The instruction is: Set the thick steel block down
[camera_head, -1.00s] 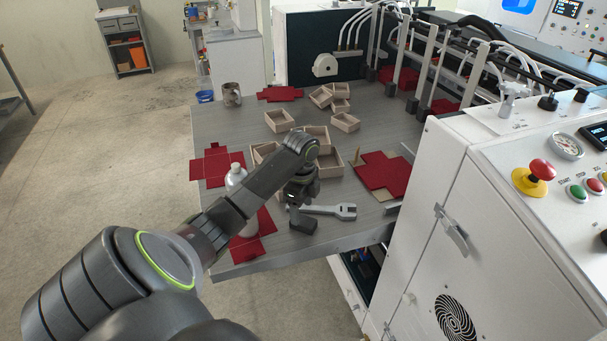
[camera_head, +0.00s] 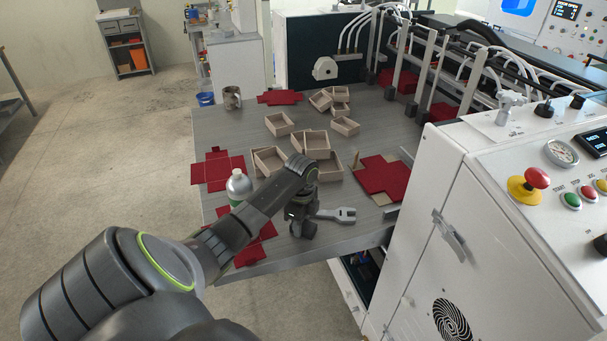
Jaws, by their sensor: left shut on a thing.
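My left gripper (camera_head: 303,217) points down at the front of the grey table (camera_head: 345,236). It is shut on the thick steel block (camera_head: 304,230), a small dark block that shows just below the fingers. The gripper and wrist hide much of the block. I cannot tell whether its underside touches the tabletop. My right gripper is not in view.
A wrench (camera_head: 336,215) lies just right of the gripper. A white bottle (camera_head: 239,187) stands to the left, beside red card blanks (camera_head: 218,168). Several open box trays (camera_head: 278,124) lie behind. The white machine (camera_head: 470,215) borders the table's right.

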